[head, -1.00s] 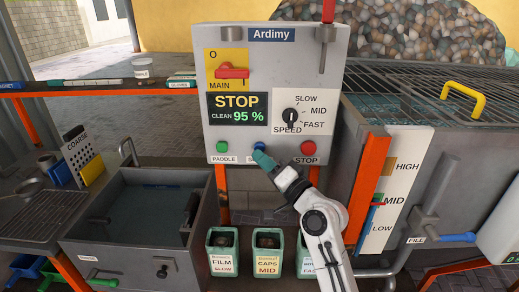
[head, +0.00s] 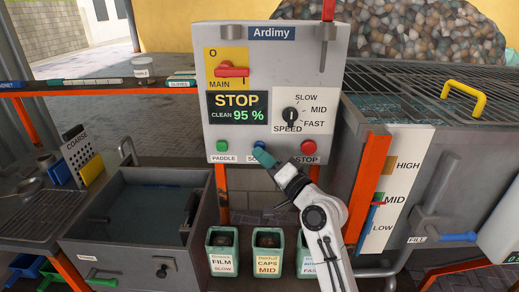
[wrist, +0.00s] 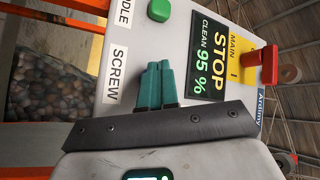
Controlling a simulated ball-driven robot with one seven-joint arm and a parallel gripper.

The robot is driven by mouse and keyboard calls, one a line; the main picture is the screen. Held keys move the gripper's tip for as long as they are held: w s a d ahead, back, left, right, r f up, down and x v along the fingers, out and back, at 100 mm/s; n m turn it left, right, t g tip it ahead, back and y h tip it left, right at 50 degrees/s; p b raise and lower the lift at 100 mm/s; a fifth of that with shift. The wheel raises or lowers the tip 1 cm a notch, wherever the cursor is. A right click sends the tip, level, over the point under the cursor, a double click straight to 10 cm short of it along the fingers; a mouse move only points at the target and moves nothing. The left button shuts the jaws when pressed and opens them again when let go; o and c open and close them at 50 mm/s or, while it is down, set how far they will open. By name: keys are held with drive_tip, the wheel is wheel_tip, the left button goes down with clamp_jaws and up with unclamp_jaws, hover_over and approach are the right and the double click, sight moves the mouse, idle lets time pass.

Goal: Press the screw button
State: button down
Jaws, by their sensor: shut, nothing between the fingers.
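The grey control panel (head: 290,60) has a blue button (head: 259,146) at its lower middle, above the partly covered SCREW label (wrist: 117,73). My gripper (head: 263,157) has teal fingertips, shut and empty, right in front of and just below the blue button. I cannot tell whether they touch it. In the wrist view the shut fingertips (wrist: 157,84) point at the panel and hide the blue button. The panel display (head: 237,108) reads STOP and CLEAN 95 %.
A green paddle button (head: 222,146) is left of the blue one and a red stop button (head: 308,148) is right of it. The speed knob (head: 290,118) is above. Labelled bins (head: 222,245) stand below. A grey tank (head: 140,222) is at the left.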

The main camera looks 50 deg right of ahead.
drive_tip(key=shift+w+d, duration=0.3)
drive_tip(key=shift+d, duration=0.1)
idle(0.8)
drive_tip(key=shift+a, duration=0.1)
drive_tip(key=shift+s+a, duration=0.6)
idle(0.3)
drive_tip(key=s+a, duration=0.1)
drive_tip(key=a, duration=0.1)
drive_tip(key=s+a+p, duration=0.1)
drive_tip(key=s+a, duration=0.1)
idle(0.5)
idle(0.7)
